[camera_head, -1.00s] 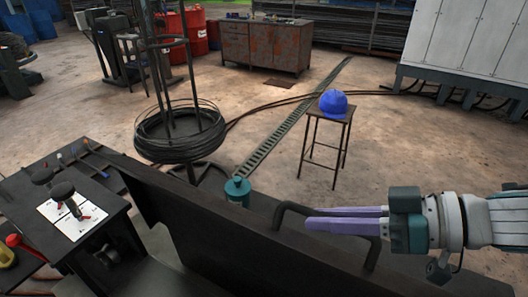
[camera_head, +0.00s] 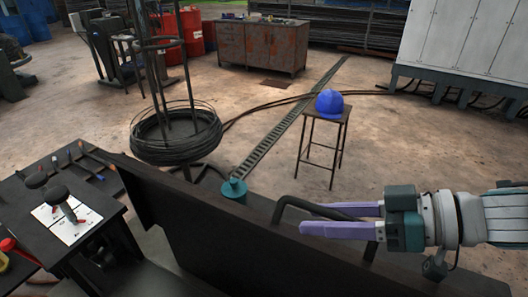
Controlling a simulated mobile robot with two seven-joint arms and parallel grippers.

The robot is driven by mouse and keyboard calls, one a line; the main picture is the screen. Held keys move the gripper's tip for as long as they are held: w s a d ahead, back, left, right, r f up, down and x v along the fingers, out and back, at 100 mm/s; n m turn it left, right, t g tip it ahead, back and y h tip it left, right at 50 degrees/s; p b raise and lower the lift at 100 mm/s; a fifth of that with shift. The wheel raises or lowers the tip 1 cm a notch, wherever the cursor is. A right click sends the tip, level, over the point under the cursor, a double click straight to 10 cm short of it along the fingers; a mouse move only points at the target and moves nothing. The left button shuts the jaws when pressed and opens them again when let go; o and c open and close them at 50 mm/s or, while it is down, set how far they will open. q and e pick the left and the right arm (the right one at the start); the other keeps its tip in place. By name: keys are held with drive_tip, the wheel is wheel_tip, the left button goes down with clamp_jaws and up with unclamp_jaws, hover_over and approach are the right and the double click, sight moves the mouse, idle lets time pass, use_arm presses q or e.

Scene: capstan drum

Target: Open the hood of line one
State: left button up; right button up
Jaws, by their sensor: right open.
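The hood (camera_head: 205,232) shows as a large dark panel running across the lower middle of the view. A dark bent-bar handle (camera_head: 281,207) stands up from its upper edge. My right gripper (camera_head: 311,217) comes in from the right with its purple fingers pointing left. It is open, with a narrow gap between the fingers. The fingers overlap the handle's upper bar in the picture; I cannot tell whether they touch it. Part of the handle is hidden behind the fingers. My left gripper is not in view.
A teal bottle-like object (camera_head: 234,188) shows behind the hood's edge. A dark bench (camera_head: 33,207) with papers and tools is at the left. Beyond are a wire coil stand (camera_head: 178,138), a stool (camera_head: 325,113) with a blue helmet (camera_head: 331,103), and open floor.

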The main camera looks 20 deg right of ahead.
drive_tip(key=v, duration=0.9)
drive_tip(key=shift+s+f+b, duration=0.1)
drive_tip(key=shift+b, duration=0.2)
drive_tip(key=shift+s+d+r, duration=0.25)
drive_tip(key=shift+d, duration=0.05)
